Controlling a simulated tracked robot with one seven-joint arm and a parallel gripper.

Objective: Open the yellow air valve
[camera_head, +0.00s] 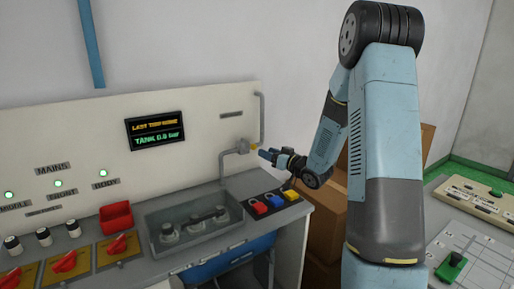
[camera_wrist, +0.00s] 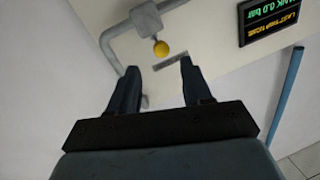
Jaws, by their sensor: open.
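The yellow air valve shows in the wrist view as a round yellow knob (camera_wrist: 161,49) on a grey valve body (camera_wrist: 146,19) joined to a bent grey pipe. In the head view a small yellow part (camera_head: 254,146) shows at the pipe on the back panel, right of the display. My gripper (camera_head: 262,153) is close in front of it, at the end of the blue arm. In the wrist view my gripper (camera_wrist: 158,68) has its two fingers apart with nothing between them. The knob lies just beyond the fingertips, roughly midway between them. I cannot tell whether anything touches.
A display (camera_head: 155,130) reads "TANK 0.0 bar". Brown boxes (camera_head: 326,215) stand right of the bench. A green-handled panel (camera_head: 452,265) is far right.

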